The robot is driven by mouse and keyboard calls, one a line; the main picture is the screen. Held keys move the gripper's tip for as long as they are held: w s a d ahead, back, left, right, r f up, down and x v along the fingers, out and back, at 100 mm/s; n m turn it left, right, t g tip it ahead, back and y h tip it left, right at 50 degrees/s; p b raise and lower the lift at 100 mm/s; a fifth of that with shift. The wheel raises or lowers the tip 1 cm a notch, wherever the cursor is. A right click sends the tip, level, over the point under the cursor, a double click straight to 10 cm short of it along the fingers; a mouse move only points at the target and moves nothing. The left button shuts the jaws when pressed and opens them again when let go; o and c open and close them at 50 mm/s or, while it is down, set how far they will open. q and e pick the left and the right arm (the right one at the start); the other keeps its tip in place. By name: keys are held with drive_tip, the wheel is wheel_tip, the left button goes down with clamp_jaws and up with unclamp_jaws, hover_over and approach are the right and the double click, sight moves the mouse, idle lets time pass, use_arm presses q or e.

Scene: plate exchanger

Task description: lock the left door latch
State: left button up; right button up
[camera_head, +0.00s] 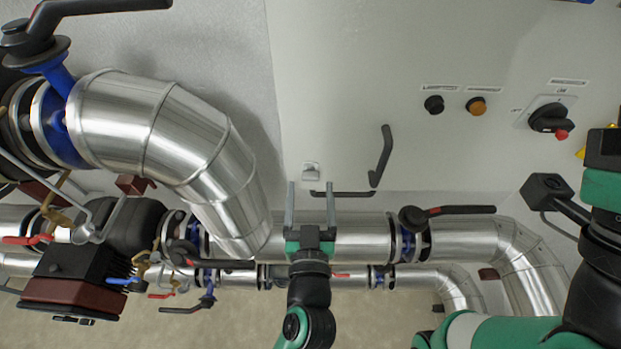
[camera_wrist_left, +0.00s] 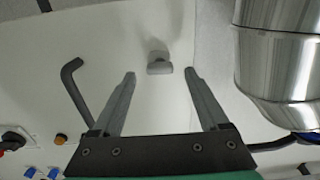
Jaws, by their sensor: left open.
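The left door latch (camera_head: 310,172) is a small light-grey piece on the pale cabinet door, left of the black handle. It also shows in the left wrist view (camera_wrist_left: 159,67), beyond and between the fingertips. I cannot tell its lock position. My left gripper (camera_head: 311,187) is open and empty, with its two grey fingers pointing at the door just below the latch in the head view. The fingers show apart in the left wrist view (camera_wrist_left: 159,76), one on each side of the latch. I cannot tell whether they touch it.
A black bent door handle (camera_head: 383,157) stands out right of the latch. Silver pipes (camera_head: 180,135) with valves crowd the left and run below the door. A black knob (camera_head: 434,104), orange button (camera_head: 476,106) and rotary switch (camera_head: 549,118) sit upper right.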

sight(311, 181)
use_arm(q)
drive_tip(key=shift+w, duration=1.5)
clamp_jaws()
